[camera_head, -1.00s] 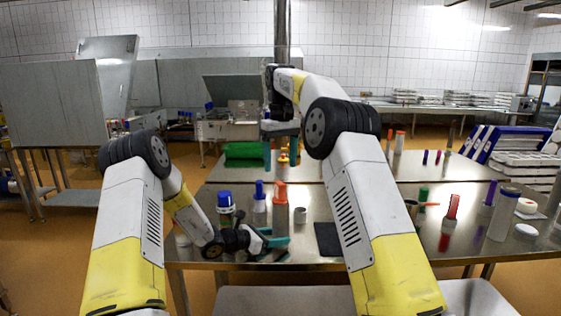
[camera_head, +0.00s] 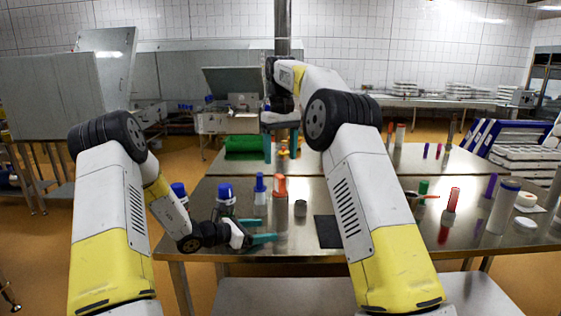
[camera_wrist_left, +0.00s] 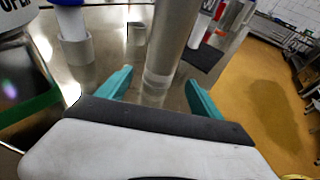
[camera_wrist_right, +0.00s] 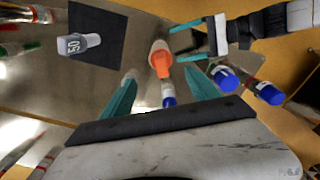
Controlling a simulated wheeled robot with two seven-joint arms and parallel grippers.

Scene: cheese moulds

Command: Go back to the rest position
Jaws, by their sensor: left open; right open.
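My left gripper (camera_head: 262,230) is open, low over the front of the near steel table. In the left wrist view its teal fingers (camera_wrist_left: 160,90) stand apart, with a steel-coloured tube just beyond the gap; contact cannot be told. That tube appears to be the orange-capped one (camera_head: 280,210) in the head view. My right gripper (camera_head: 281,142) is open, held high over the tables. In the right wrist view its fingers (camera_wrist_right: 160,75) are apart and empty, with the orange cap (camera_wrist_right: 160,58) and a blue-capped bottle (camera_wrist_right: 168,97) seen below between them.
Blue-capped bottles (camera_head: 225,195) stand left of the orange-capped tube. Grey cabinets stand behind left.

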